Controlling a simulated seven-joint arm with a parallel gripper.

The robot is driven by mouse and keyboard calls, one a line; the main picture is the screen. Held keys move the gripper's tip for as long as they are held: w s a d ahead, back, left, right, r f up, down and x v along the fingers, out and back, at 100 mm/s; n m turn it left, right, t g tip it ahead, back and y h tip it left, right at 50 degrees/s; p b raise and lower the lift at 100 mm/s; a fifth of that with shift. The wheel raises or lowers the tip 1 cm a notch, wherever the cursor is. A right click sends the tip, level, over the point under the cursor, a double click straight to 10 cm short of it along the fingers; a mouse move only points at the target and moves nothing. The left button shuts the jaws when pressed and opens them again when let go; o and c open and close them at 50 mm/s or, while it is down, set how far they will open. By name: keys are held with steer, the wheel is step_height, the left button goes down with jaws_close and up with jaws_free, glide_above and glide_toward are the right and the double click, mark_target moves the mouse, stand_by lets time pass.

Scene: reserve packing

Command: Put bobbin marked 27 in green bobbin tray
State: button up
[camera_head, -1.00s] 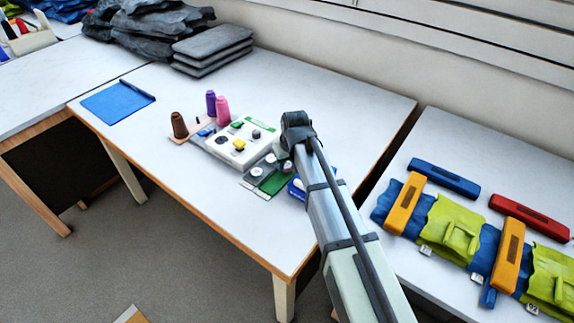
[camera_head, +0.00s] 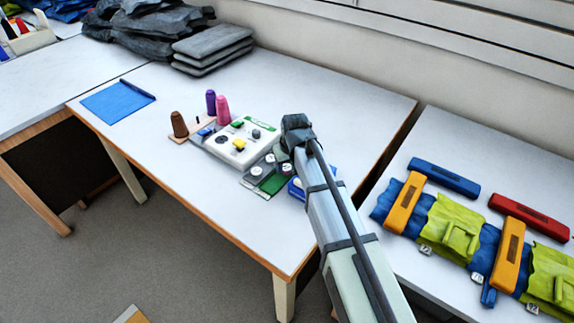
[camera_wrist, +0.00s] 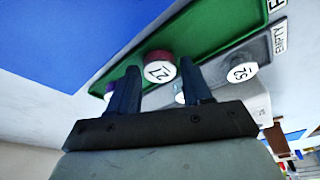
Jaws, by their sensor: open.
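The bobbin marked 27 (camera_wrist: 158,71), dark red with a white numbered end, shows in the wrist view against the green bobbin tray (camera_wrist: 215,22). It appears to be in that tray, though its base is hidden. My gripper (camera_wrist: 160,75) is open, with one finger to each side of the bobbin in the picture; I see no grip on it. The green tray also shows in the head view (camera_head: 273,183), beside my arm. My fingers are hidden there, and I cannot pick out which bobbin is 27.
A grey tray borders the green one and holds a white-topped bobbin (camera_wrist: 241,72). A blue tray (camera_head: 296,189) lies on the other side, partly behind my arm. A white box with buttons (camera_head: 238,142) and thread cones (camera_head: 179,125) stand close by. The table's front is clear.

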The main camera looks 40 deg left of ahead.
steer(key=v, duration=1.2)
